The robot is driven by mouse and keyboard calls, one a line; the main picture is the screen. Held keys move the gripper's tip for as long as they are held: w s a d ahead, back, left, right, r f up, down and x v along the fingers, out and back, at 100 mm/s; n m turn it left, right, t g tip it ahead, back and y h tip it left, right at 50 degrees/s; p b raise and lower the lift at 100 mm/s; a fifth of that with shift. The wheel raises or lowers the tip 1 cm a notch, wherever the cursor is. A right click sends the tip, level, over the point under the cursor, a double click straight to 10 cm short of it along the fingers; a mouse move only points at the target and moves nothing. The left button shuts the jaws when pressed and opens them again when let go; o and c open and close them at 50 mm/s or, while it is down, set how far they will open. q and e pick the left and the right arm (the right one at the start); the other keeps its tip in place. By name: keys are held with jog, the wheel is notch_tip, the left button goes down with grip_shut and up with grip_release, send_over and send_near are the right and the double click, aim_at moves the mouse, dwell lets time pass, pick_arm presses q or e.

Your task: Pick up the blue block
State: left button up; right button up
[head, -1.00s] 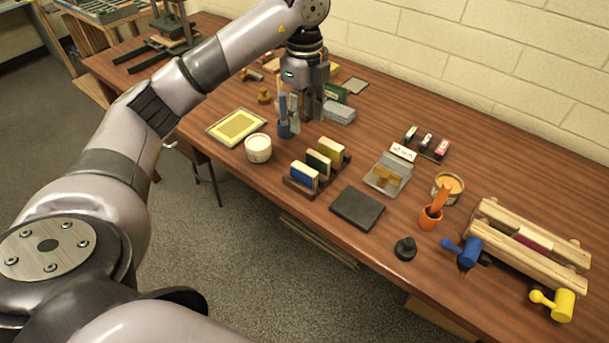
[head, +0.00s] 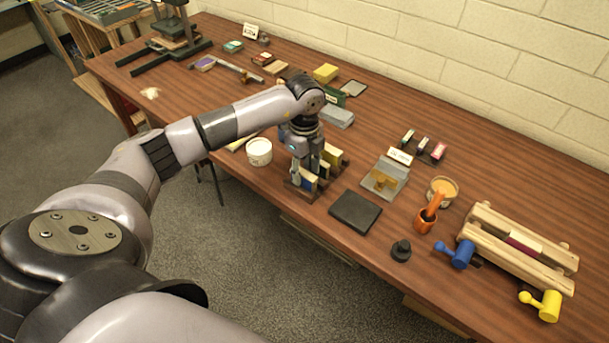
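The blue block (head: 308,184) stands in a dark rack (head: 309,197) near the front edge of the table, partly covered by my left gripper. A yellow block (head: 334,155) stands at the rack's far end, and the green block between them is mostly hidden. My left gripper (head: 307,170) points down at the near end of the rack, its fingers apart around or just over the blue block. I cannot tell whether the fingers touch it. My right gripper is out of view.
A white tub (head: 259,152) stands left of the rack, and a black slab (head: 356,211) lies to its right. A grey block (head: 338,117) lies behind the rack.

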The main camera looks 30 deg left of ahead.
pick_arm(q)
jog(key=shift+f, duration=0.9)
grip_shut()
